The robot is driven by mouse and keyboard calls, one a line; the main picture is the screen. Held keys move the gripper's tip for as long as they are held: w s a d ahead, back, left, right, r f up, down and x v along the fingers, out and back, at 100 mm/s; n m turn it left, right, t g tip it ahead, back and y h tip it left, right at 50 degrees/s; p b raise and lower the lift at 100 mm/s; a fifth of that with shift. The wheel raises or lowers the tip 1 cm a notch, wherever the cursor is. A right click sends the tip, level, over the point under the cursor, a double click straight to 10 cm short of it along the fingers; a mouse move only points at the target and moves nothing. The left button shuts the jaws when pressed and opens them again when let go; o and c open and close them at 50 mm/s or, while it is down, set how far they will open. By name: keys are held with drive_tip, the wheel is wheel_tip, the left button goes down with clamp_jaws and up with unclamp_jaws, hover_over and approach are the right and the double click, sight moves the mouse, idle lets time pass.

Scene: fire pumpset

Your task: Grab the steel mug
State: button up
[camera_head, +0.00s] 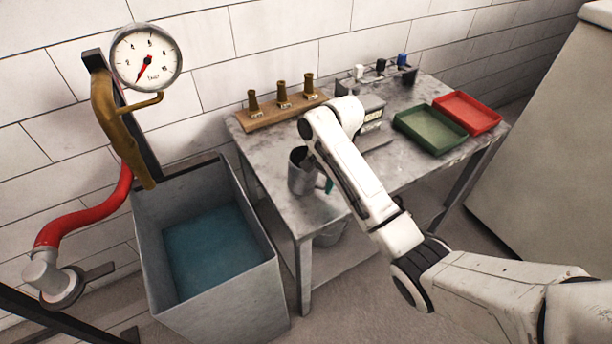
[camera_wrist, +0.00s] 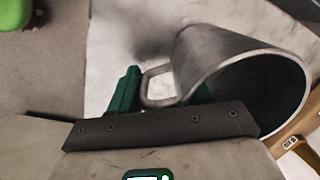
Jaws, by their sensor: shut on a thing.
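The steel mug (camera_head: 298,181) is a grey metal cup at the front left part of the table, partly hidden behind my arm. In the wrist view the mug (camera_wrist: 215,55) shows its open rim at the right and its handle toward my fingers. My gripper (camera_wrist: 163,88) has green fingers, one on each side of the handle, and is shut on it. In the head view only a bit of green finger (camera_head: 328,186) shows beside the mug. I cannot tell whether the mug's base touches the table.
The grey table (camera_head: 261,155) holds a wooden rack (camera_head: 270,114) with several brass nozzles, a green tray (camera_head: 431,130) and a red tray (camera_head: 468,113). A grey box (camera_head: 385,139) is behind my arm. A water-filled metal tank (camera_head: 250,270) stands left of the table.

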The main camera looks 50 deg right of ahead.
clamp_jaws()
drive_tip(key=shift+r, duration=0.1)
drive_tip(key=shift+r+p, duration=0.2)
drive_tip(key=shift+p, duration=0.1)
